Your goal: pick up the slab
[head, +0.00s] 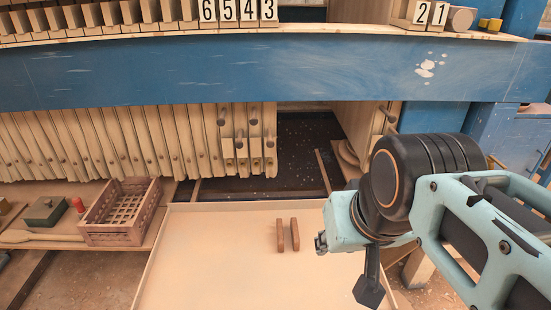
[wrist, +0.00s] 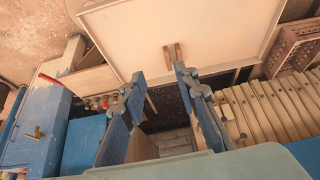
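Two short reddish-brown bars stand side by side with a small gap on a pale, shallow-rimmed tray: the left bar (head: 280,236) and the right bar (head: 295,234). They also show in the wrist view, as the left bar (wrist: 170,54) and the right bar (wrist: 179,53). I cannot tell which piece the task calls the slab. My gripper (wrist: 160,75) is open, with its two blue fingers wide apart and nothing between them. In the head view it is right of the bars and apart from them, and its fingertips are mostly hidden.
The tray (head: 200,270) has clear room left of the bars. A brown slatted crate (head: 120,215) stands left of it. Behind are a row of upright filter plates (head: 100,140) and a dark opening (head: 300,140). A blue beam (head: 250,70) crosses above, under a shelf with number blocks (head: 235,12).

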